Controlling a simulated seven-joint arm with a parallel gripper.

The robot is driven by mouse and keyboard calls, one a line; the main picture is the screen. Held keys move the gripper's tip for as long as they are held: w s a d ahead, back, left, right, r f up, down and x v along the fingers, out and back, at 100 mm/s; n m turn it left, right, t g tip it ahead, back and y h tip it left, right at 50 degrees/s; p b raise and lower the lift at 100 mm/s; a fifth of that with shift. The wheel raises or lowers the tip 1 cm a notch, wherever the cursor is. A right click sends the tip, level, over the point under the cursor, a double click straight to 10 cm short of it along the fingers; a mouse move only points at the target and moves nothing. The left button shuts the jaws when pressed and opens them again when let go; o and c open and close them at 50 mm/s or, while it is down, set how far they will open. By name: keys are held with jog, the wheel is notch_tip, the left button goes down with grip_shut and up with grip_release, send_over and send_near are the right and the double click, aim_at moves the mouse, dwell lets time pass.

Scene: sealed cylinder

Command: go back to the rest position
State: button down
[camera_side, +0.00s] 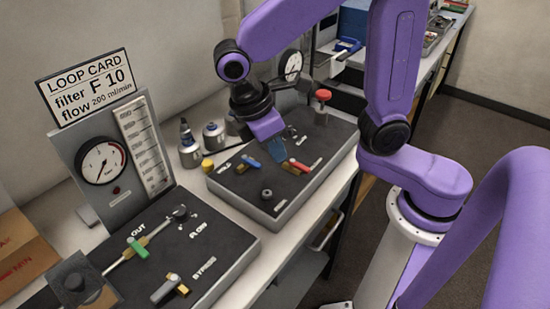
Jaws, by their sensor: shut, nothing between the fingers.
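My gripper (277,155) is above the far dark panel (240,193), at the end of my purple arm, pointing down. Its fingers are shut and hold nothing. Below and to the left of it on the panel is a blue-handled valve (251,162). To its lower right is a red-handled valve (298,166). Whether the fingertips touch the panel cannot be told from this view. The panel's surface right behind the gripper is partly hidden.
A red knob (323,95) stands up at the panel's back right. A near panel (200,250) carries a green-handled valve (139,249), a gauge (101,163) and a card (88,87). Small bottles (188,145) stand by the wall. A cardboard box (20,255) is at left.

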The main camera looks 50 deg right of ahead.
jog(key=s+d+f+t+y, duration=0.1)
jog(key=s+d+y, duration=0.3)
jog(key=s+d, duration=0.4)
jog(key=shift+s+t, duration=0.5)
jog(key=shift+s, duration=1.65)
jog(key=shift+d, duration=0.1)
